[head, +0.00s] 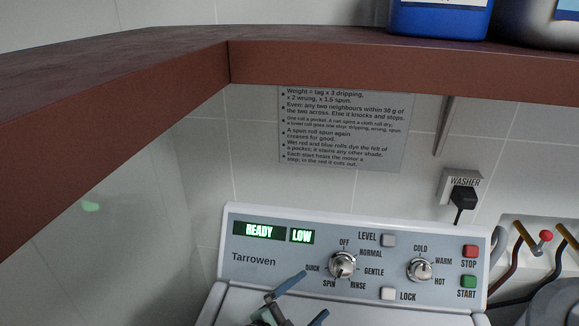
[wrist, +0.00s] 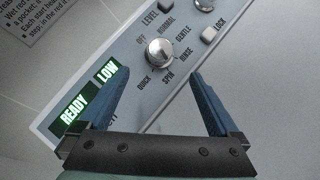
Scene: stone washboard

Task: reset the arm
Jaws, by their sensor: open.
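My gripper (head: 304,300) is low in the middle of the head view, in front of the washer's control panel. Its two blue fingers are apart with nothing between them. In the wrist view my gripper (wrist: 150,95) is open below the program knob (wrist: 159,52), with the fingertips either side of and short of it. The same knob shows in the head view (head: 342,265). The panel (head: 350,225) has green displays reading READY (head: 259,230) and LOW (head: 302,236). The rest of my arm is out of the head view.
A brown shelf (head: 330,76) crosses overhead and runs along the left, with a blue container (head: 438,18) on it. A notice (head: 340,130) hangs behind. A plug (head: 463,197) and hoses with taps (head: 528,235) are at right.

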